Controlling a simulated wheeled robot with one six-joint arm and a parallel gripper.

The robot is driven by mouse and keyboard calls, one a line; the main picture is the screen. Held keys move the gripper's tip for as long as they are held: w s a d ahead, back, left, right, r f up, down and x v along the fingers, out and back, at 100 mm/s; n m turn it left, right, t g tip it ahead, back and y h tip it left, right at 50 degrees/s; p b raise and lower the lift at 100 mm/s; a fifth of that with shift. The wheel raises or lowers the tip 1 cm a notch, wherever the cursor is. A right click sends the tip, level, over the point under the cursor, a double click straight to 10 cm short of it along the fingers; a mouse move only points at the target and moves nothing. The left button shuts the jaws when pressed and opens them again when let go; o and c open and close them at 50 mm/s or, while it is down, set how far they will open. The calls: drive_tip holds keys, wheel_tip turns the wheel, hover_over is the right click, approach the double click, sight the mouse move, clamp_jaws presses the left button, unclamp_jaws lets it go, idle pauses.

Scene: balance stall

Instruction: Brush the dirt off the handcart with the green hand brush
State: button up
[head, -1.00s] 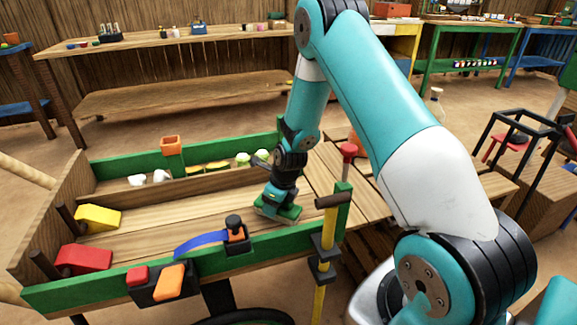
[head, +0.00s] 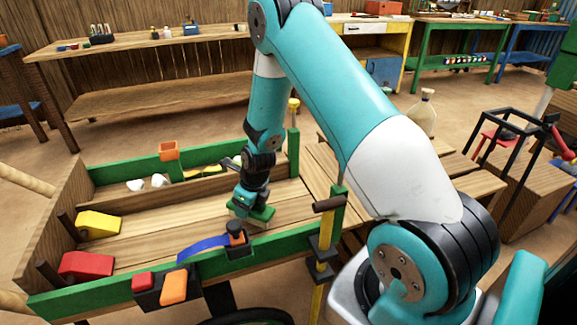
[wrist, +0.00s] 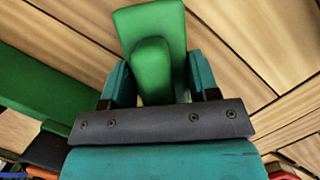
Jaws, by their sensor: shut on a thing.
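The handcart (head: 140,285) is a wooden bed with green side rails, in the lower left of the head view. My gripper (head: 245,198) is over the right part of its bed, shut on the green hand brush (head: 262,213). The brush is low at the bed planks; I cannot tell whether its bristles touch them. In the wrist view the green brush (wrist: 158,50) sits between both fingers of my gripper (wrist: 157,85), with wood planks behind it. I can make out no clear dirt on the visible planks.
A yellow block (head: 98,224) and a red block (head: 86,265) sit at the cart's left end. An orange holder (head: 169,150) is on the far rail. White lumps (head: 158,181) lie in the far trough.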

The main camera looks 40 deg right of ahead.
drive_tip(key=shift+r+p, duration=2.2)
drive_tip(key=shift+r, duration=0.5)
